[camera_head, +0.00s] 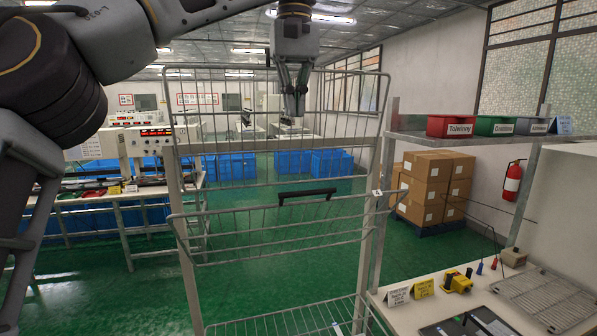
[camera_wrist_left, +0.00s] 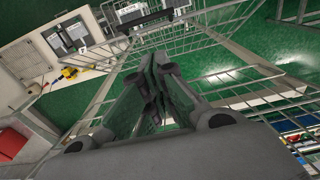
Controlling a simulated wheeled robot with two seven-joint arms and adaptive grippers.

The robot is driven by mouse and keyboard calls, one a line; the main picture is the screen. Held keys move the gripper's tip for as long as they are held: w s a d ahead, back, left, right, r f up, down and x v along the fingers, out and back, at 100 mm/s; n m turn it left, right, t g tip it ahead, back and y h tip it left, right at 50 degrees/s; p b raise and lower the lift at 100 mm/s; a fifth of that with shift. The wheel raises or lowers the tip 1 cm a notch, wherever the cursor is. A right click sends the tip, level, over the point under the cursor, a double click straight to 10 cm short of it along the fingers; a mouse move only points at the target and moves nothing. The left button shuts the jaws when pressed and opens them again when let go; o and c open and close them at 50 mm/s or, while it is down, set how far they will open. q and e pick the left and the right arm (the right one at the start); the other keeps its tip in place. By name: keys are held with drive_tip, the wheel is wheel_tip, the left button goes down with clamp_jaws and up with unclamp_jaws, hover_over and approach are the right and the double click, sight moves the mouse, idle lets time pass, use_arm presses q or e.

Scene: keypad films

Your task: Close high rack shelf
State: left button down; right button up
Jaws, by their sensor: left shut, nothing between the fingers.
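The grey wire rack (camera_head: 178,205) stands upright in front of me. Its upper wire panel (camera_head: 225,105) spans the posts at the top of the head view. A wire section lower down carries a black handle (camera_head: 307,195). My left gripper (camera_head: 295,117) points down at the upper part of the rack, fingers together and empty. I cannot tell whether it touches the wires. In the left wrist view my fingers (camera_wrist_left: 155,65) show over the wire bars, and a black handle (camera_wrist_left: 150,22) lies beyond them. My right gripper is out of view.
A low wire shelf (camera_head: 290,322) is at the rack's base. On the right, a shelf (camera_head: 470,137) holds labelled bins, above a bench with a wire mesh tray (camera_head: 545,298). A bench with instruments (camera_head: 130,190) stands left.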

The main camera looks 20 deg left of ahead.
use_arm(q)
drive_tip(key=shift+w, duration=0.55)
hover_over(299, 202)
drive_tip(key=shift+w+a+f, duration=0.1)
drive_tip(key=shift+w+f, duration=0.05)
drive_tip(key=shift+f, duration=2.05)
drive_tip(key=shift+w+a+f, duration=0.1)
drive_tip(key=shift+f, duration=2.1)
drive_tip(key=shift+w+f, duration=0.15)
drive_tip(key=shift+f, duration=2.05)
drive_tip(key=shift+d+f, duration=0.1)
